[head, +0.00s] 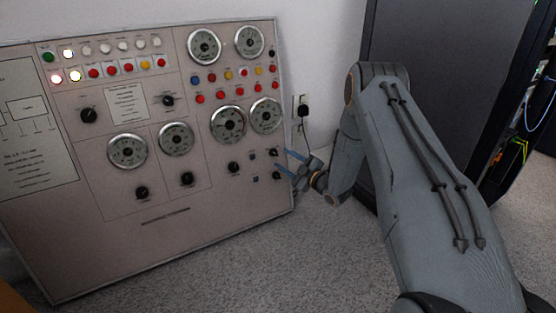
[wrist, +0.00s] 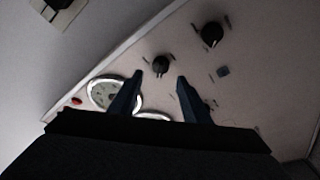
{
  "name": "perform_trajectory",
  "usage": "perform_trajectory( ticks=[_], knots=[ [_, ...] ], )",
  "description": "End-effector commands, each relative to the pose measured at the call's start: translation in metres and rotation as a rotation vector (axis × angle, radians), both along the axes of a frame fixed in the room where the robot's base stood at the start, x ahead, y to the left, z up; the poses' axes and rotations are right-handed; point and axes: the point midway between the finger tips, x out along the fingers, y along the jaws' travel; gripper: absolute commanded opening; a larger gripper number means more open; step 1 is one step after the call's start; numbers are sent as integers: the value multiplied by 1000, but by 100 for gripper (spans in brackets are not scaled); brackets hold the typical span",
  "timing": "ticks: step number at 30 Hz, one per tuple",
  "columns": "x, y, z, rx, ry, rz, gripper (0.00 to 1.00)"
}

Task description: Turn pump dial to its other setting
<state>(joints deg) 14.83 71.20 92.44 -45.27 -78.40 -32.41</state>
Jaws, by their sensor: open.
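A grey control panel (head: 165,212) leans by the wall in the head view and carries several black dials. Labels are too small to read, so I cannot tell which is the pump dial. My gripper (head: 282,160) is open at the panel's right edge, close to a small upper dial (head: 273,152) and a lower dial (head: 276,175). In the wrist view my gripper (wrist: 160,78) has its fingers apart, with a small black dial (wrist: 161,65) just beyond and between the tips. A larger black dial (wrist: 212,34) is to the upper right. Contact cannot be told.
Round gauges (head: 228,124) and rows of coloured buttons (head: 112,70) cover the panel. A wall outlet with a black plug (head: 303,110) is right of it. A dark cabinet (head: 445,70) stands behind my arm. Carpet (head: 235,270) in front is clear.

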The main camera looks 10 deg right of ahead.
Motion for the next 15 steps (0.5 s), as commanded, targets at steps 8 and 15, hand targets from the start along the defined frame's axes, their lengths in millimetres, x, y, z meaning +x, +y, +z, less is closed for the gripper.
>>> perform_trajectory(
  ticks=[8, 15],
  knots=[
    [32, 18, -2, 0, -1, -1, 43],
    [38, 22, 0, 0, 2, -1, 43]
  ],
)
